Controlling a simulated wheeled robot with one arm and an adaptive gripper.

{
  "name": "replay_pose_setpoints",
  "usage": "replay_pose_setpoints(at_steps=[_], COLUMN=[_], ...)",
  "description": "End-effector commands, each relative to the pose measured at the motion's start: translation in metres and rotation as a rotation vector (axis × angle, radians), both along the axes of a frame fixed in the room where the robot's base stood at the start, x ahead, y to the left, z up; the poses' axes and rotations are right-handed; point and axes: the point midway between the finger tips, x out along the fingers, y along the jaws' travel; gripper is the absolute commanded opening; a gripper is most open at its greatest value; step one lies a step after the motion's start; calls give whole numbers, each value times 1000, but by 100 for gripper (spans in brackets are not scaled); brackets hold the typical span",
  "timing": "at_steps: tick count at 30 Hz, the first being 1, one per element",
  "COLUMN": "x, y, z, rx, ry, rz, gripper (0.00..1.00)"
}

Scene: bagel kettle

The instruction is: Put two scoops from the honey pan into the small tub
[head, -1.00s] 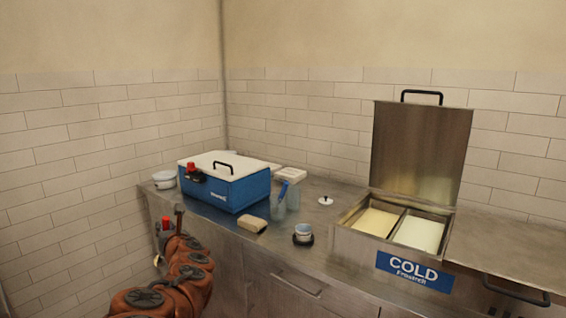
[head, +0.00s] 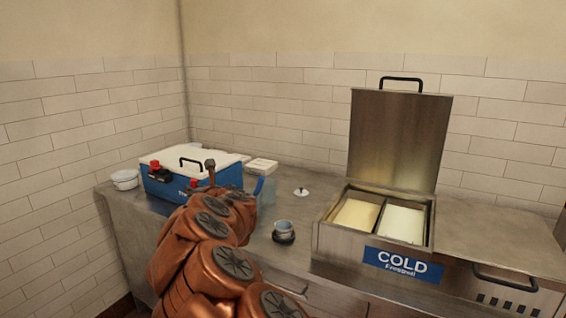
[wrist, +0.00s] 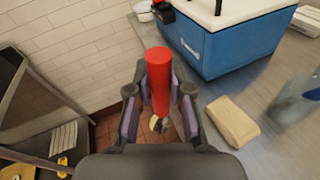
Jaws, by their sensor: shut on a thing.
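My gripper (wrist: 158,95) is shut on a red handle (wrist: 158,75), seen between its two finger pads in the wrist view. A small pale metal-looking part shows below the handle; I cannot tell its full shape. In the head view my arm hides most of the gripper. The open cold unit (head: 375,249) holds two pans side by side: a pale yellow one (head: 356,214) on the left and a whiter one (head: 403,224) on the right. I cannot read which is honey. A small tub (head: 284,226) stands on a dark round base on the counter, left of the unit.
A blue cooler (head: 160,189) with a white lid and red-and-black tap stands at the back left, beside a white bowl (head: 125,180). A tan block (wrist: 228,122) and a clear container (wrist: 295,100) lie near it. A small knobbed lid (head: 301,191) lies behind the tub.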

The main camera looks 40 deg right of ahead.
Motion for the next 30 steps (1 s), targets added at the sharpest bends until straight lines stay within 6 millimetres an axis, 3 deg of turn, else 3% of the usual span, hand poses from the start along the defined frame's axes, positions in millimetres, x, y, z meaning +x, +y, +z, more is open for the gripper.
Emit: replay_pose_setpoints(at_steps=[1,3,8,15,22,30], x=[-8,-18,-48,-105,-145,-155], y=[-23,-48,-104,-179,-217,-226], z=[8,15,31,54,67,65], rx=[-6,-18,-44,-90,-119,-125], ry=[0,7,21,50,70,77], rz=[-13,-20,-36,-67,-82,-86], gripper=[0,0,0,0,0,0])
